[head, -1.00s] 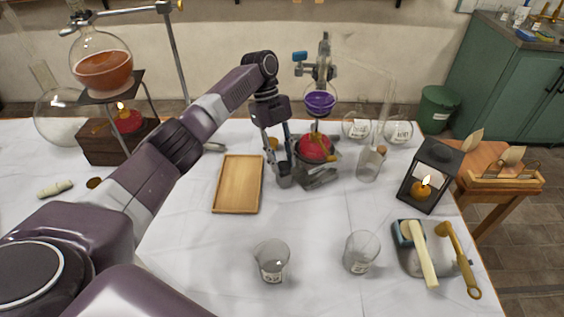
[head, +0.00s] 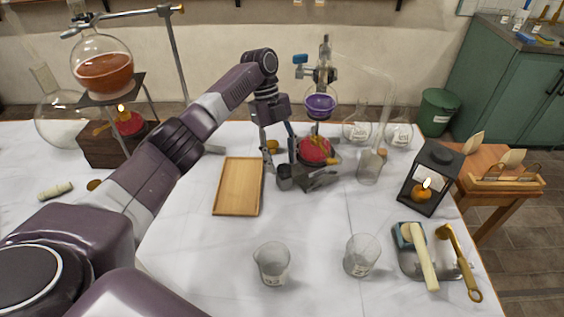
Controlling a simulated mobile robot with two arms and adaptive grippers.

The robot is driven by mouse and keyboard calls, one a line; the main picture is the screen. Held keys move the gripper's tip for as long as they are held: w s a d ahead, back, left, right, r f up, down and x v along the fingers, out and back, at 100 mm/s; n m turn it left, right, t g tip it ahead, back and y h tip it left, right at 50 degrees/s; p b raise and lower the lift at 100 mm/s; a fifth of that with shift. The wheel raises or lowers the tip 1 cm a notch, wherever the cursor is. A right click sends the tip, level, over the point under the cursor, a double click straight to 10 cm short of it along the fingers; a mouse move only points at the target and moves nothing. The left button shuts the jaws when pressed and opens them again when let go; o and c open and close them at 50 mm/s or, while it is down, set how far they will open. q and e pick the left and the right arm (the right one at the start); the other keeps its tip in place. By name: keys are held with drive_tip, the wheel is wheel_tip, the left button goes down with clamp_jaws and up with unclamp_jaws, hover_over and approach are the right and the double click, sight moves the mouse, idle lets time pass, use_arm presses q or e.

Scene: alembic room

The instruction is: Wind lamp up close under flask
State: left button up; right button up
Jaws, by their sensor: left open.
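The red lamp (head: 315,151) sits on a low grey metal stand (head: 322,180), below a round flask of purple liquid (head: 320,105). A small gap seems to show between lamp and flask; I see no clear flame on this lamp. A small dark cylinder (head: 285,175), perhaps the stand's knob, sticks out at the stand's left front. My left gripper (head: 282,163) is open and points down just left of the lamp, its fingers apart around or just above that cylinder. I cannot tell whether they touch it. My right gripper is not in view.
A wooden tray (head: 238,187) lies left of the gripper. Two empty beakers, left (head: 272,264) and right (head: 362,255), stand in front. Glassware (head: 370,165) and a lit lantern (head: 430,180) stand to the right.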

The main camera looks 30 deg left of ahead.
use_arm(q)
drive_tip(key=v, duration=0.7)
drive_tip(key=shift+s+f, duration=0.1)
drive_tip(key=shift+s, duration=0.05)
idle(0.3)
